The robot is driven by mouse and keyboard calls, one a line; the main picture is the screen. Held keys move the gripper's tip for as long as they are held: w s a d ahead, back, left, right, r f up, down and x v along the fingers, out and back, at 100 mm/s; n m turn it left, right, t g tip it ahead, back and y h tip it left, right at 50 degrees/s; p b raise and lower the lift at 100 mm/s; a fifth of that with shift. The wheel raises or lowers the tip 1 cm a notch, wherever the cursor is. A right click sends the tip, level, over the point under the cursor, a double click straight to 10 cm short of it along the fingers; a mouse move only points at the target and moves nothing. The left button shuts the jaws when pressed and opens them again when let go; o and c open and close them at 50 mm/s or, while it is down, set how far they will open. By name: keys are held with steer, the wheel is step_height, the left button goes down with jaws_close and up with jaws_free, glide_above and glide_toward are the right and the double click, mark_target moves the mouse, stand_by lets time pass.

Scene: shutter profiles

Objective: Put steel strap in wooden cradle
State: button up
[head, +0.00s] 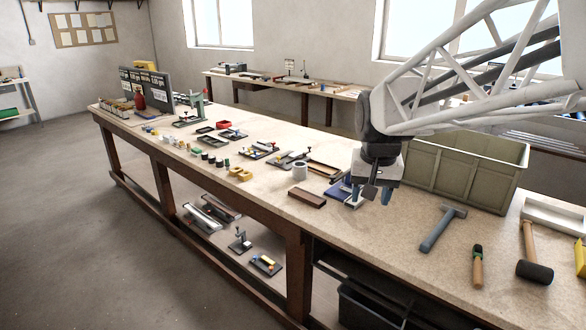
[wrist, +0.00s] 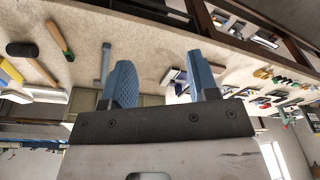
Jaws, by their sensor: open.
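My gripper (head: 371,197) is open and empty above the right half of the long bench (head: 395,262), fingers pointing down. In the wrist view its two blue fingers (wrist: 163,82) stand apart with nothing between them. I cannot pick out the steel strap for certain; it may be among the small parts or behind my gripper. I cannot identify the wooden cradle surely either. A dark brown wooden block (head: 307,198) lies left of my gripper, and a shallow wood-edged tray (head: 323,168) lies behind it. A blue flat item (head: 337,190) is partly hidden by my gripper.
An olive crate (head: 465,175) stands right of my gripper. A hammer (head: 437,232), a green-and-wood handled tool (head: 478,268) and a black-headed mallet (head: 533,268) lie at the front right. A grey ring (head: 300,172) and several small fixtures fill the left. Bare bench lies in front of my gripper.

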steer(key=w+d+m, duration=0.1)
steer(key=w+d, duration=0.1)
steer(key=w, duration=1.1)
steer(key=w+d+f+m, duration=0.1)
steer(key=w+d+f, duration=0.2)
steer(key=w+f, duration=0.3)
steer(key=w+d+f+m+g, duration=0.1)
steer(key=w+d+f, duration=0.3)
steer(key=w, duration=1.3)
steer(key=w+d+f+m, duration=0.3)
steer(key=w+f, duration=0.6)
steer(key=w, duration=0.2)
steer(key=shift+w+d+f+g, duration=0.2)
steer(key=shift+d+f+g, duration=0.1)
steer(key=shift+f+g, duration=0.1)
steer(key=shift+f, duration=1.3)
steer(key=shift+f, duration=2.6)
